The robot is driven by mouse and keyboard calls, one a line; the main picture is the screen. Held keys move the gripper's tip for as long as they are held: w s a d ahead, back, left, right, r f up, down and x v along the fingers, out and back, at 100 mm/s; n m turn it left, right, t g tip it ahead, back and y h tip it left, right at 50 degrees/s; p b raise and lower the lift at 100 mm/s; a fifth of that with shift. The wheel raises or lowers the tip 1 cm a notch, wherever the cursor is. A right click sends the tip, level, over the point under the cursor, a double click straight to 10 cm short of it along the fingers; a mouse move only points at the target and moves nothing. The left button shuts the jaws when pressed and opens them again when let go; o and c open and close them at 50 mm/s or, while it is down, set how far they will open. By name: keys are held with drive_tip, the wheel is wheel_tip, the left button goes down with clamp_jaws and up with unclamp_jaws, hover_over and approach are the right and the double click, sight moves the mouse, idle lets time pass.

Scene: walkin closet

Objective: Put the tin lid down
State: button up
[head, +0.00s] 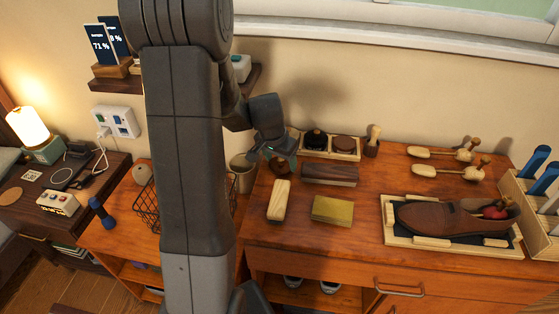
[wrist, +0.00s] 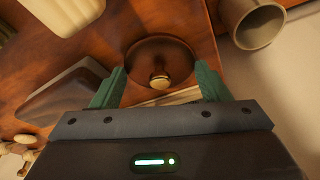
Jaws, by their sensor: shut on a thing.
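The tin lid is a round dark brown disc with a brass-coloured knob, seen between the green fingertips in the wrist view (wrist: 160,52). My gripper (head: 279,160) is shut on it, with one finger on each side of its rim. In the head view the lid is mostly hidden below the fingers, over the wooden dresser top (head: 290,236) at its back left. I cannot tell how far it is above the wood. A wooden tray (head: 328,155) to the right holds a tin with a black top (head: 316,139) and a brown round tin (head: 344,143).
A beige cup (head: 244,172) stands left of my gripper. A pale brush (head: 279,201), a dark wooden brush (head: 329,174) and a yellow block (head: 332,210) lie in front. A shoe (head: 440,217) sits on a tray at right. Bare wood lies between the yellow block and that tray.

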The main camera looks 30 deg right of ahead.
sight(274, 172)
drive_tip(key=shift+f, duration=0.35)
drive_tip(key=shift+f, duration=0.15)
drive_tip(key=o, duration=0.7)
drive_tip(key=shift+c, duration=0.2)
drive_tip(key=shift+r, duration=0.6)
drive_tip(key=v, duration=1.1)
drive_tip(key=shift+s, duration=0.1)
